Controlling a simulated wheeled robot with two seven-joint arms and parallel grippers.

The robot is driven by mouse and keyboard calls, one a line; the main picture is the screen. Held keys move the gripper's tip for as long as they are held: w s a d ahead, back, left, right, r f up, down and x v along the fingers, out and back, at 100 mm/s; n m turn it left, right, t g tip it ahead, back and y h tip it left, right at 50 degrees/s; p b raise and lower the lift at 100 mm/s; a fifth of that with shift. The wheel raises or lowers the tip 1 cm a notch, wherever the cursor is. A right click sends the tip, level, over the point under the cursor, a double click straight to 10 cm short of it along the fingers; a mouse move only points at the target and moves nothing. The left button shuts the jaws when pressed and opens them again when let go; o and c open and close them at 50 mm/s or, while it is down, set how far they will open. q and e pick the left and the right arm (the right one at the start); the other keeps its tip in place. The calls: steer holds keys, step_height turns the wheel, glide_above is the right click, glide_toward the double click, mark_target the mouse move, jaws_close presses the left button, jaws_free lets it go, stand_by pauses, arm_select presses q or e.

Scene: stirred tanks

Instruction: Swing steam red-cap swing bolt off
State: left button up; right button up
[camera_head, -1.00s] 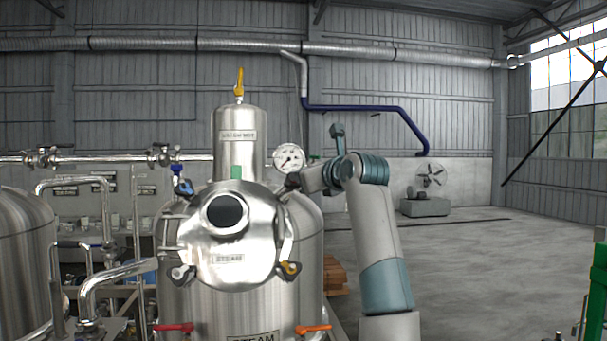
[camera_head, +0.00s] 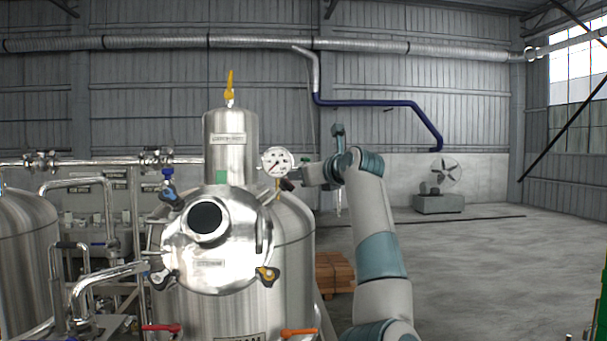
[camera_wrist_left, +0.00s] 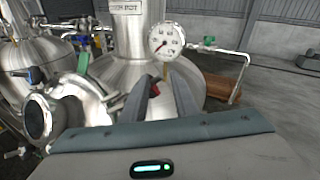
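The steam tank (camera_head: 285,265) stands left of centre in the head view, its round lid (camera_head: 240,245) facing me with a dark round window. A blue-cap bolt (camera_head: 169,193) and a yellow-cap bolt (camera_head: 266,275) sit at the lid's rim. The red cap (camera_wrist_left: 154,89) shows in the left wrist view beside the inner side of the left-hand finger, below the gauge. The rest of its bolt is mostly hidden. My left gripper (camera_head: 291,184) reaches in at the lid's upper right. Its two fingers (camera_wrist_left: 167,80) are apart; contact with the cap cannot be told. My right gripper is out of view.
A pressure gauge (camera_head: 277,161) stands close behind my left gripper. A tall cylinder with a yellow top valve (camera_head: 230,88) rises above the tank. Red (camera_head: 161,327) and orange (camera_head: 299,332) handles stick out low. Open floor (camera_head: 470,265) lies to the right.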

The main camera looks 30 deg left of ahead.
arm_select(q)
steer(key=shift+s+a, duration=0.15)
steer(key=shift+s, duration=0.35)
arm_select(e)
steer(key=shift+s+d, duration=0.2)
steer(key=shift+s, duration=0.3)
arm_select(q)
steer(key=shift+s, duration=0.1)
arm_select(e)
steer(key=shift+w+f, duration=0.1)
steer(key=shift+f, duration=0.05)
